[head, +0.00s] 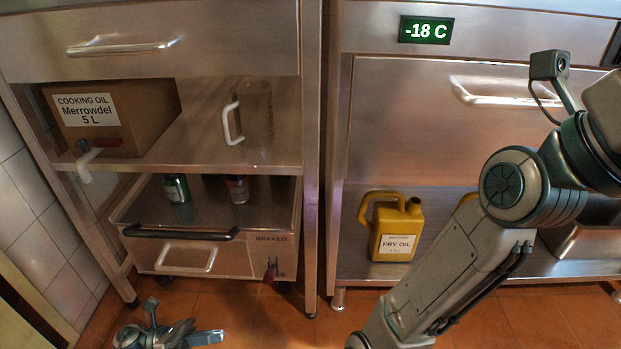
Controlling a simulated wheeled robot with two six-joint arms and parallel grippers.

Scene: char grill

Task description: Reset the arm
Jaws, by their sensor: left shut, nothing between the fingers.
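My left gripper (205,338) shows at the bottom left edge of the head view, low over the tiled floor, in front of the wheeled cart. Its fingers are shut with nothing between them, and it touches no object that I can see. Most of the left arm is out of frame. My right arm rises from the bottom middle and bends at a joint toward the right edge. Its gripper is outside the picture.
A steel shelf unit (290,153) holds a cooking oil box (150,110) and a container with a white handle (256,112). Below, a braked cart (200,250) holds a green can (177,188) and another can (238,189). A yellow fry oil jug (395,228) stands on the right shelf.

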